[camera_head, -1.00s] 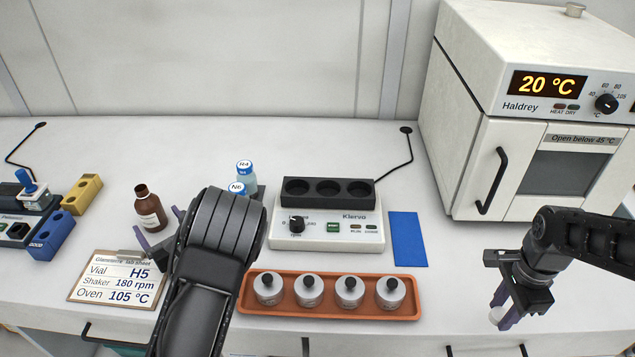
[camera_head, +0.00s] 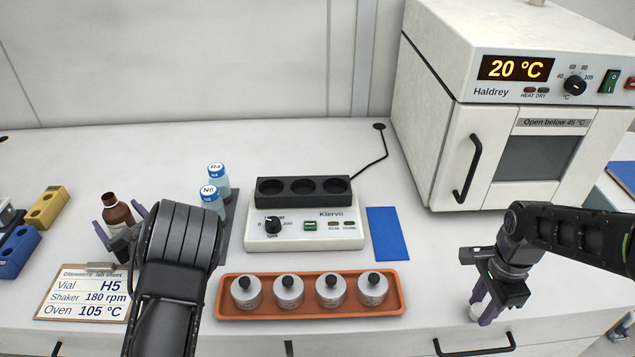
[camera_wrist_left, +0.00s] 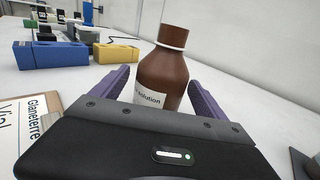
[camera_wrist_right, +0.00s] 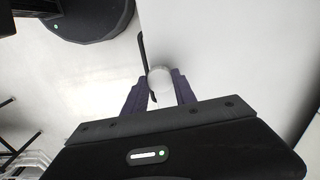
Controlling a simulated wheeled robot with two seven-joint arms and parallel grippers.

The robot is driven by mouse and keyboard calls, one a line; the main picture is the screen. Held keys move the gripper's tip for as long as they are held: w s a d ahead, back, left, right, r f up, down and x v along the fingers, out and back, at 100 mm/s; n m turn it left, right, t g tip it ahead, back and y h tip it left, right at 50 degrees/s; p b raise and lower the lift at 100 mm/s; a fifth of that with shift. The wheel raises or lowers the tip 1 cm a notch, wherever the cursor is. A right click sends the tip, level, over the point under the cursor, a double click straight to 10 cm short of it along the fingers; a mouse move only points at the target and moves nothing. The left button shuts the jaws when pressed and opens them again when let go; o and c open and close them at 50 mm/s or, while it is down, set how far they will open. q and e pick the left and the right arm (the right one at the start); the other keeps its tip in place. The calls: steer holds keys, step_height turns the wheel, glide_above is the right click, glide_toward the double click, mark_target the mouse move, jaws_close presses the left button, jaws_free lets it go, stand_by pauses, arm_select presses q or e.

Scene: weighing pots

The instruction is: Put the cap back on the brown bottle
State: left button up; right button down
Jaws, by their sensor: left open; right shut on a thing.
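The brown bottle (camera_head: 117,212) stands upright and uncapped on the bench at the left, with a white label. In the left wrist view the bottle (camera_wrist_left: 164,75) is between the fingers of my left gripper (camera_wrist_left: 158,90). That gripper (camera_head: 121,222) is open around the bottle's body, with the jaws apart from it. My right gripper (camera_head: 482,300) is at the bench's front right, shut on a white cap (camera_head: 474,313). The cap (camera_wrist_right: 160,82) also shows between the fingertips in the right wrist view.
A tray (camera_head: 307,312) with several lidded pots lies at the front middle. A shaker (camera_head: 303,230), vials (camera_head: 213,196), a blue mat (camera_head: 387,234), a clipboard (camera_head: 84,293), a yellow block (camera_head: 46,208) and an oven (camera_head: 520,110) stand around. Bench between mat and oven is clear.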

arm_select(q)
steer(key=shift+c, duration=0.5)
steer(key=c, duration=1.7)
